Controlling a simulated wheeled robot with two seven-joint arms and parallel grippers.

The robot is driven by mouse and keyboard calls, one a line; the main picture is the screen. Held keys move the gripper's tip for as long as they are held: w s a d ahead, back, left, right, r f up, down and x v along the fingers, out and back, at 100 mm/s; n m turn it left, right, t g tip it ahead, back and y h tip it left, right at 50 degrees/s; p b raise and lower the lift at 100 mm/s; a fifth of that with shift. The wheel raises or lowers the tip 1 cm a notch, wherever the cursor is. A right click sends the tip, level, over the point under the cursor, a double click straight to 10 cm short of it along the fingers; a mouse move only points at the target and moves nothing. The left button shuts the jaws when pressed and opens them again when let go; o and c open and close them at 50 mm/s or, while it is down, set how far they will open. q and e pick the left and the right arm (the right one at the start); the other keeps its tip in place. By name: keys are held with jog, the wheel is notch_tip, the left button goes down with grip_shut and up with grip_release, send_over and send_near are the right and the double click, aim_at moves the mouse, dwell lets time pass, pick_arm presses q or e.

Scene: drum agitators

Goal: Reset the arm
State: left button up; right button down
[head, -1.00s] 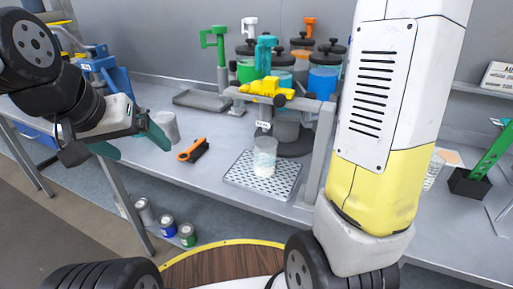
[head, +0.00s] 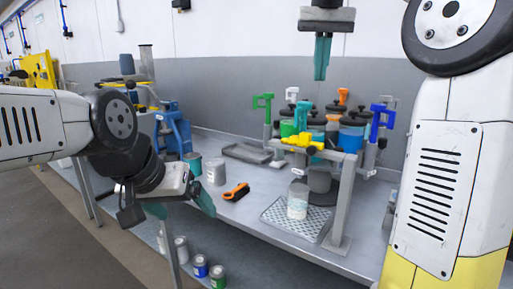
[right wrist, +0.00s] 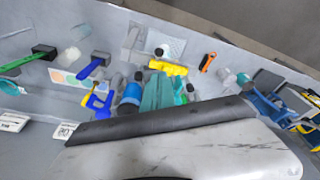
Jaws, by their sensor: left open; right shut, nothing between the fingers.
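My left gripper (head: 180,207) hangs at the left, in front of the workbench's front edge, with its teal fingers spread apart and empty. My right gripper (head: 322,60) is at the top of the head view, its teal fingers together and pointing down, apart from the drums behind and below it. In the right wrist view its fingers (right wrist: 158,93) are also together, with the bench far below. The rest of my right arm fills the right side of the head view.
The workbench (head: 240,207) holds a yellow-topped stand (head: 303,143), several colored drums, a can on a perforated tray (head: 272,219) and an orange-handled brush (head: 236,192). A blue device (head: 178,128) stands at the left. Cans sit below the bench. Space around my right gripper looks clear.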

jog(key=s+f+t+y, duration=0.1)
jog(key=s+f+t, duration=0.1)
jog(key=s+f, duration=0.6)
jog(key=s+f+n+t+y, duration=0.1)
jog(key=s+f, duration=0.8)
jog(key=f, duration=0.8)
jog(key=shift+a+f+t, duration=0.15)
jog(key=shift+t, duration=0.25)
